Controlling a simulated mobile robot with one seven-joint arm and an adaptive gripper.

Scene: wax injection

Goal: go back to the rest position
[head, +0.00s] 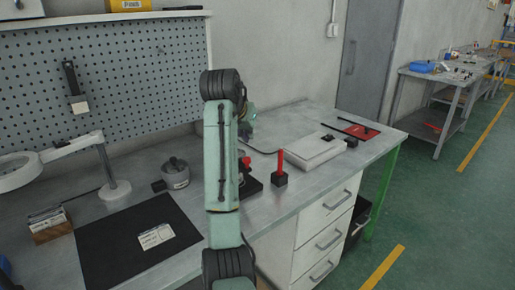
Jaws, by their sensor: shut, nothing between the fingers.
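My arm stands upright in the middle of the head view, above the workbench (300,185). Its dark elbow joint is at the top. A further green part of my arm shows just behind and to the right of the upright link. My gripper is hidden behind the arm, so I cannot see its fingers. No held thing shows.
A red-handled tool in a black block (280,170) and a white box (313,152) stand right of my arm. Left are a metal pot (175,172), black mat (105,252) and magnifier lamp (116,189). A pegboard (130,85) backs the bench.

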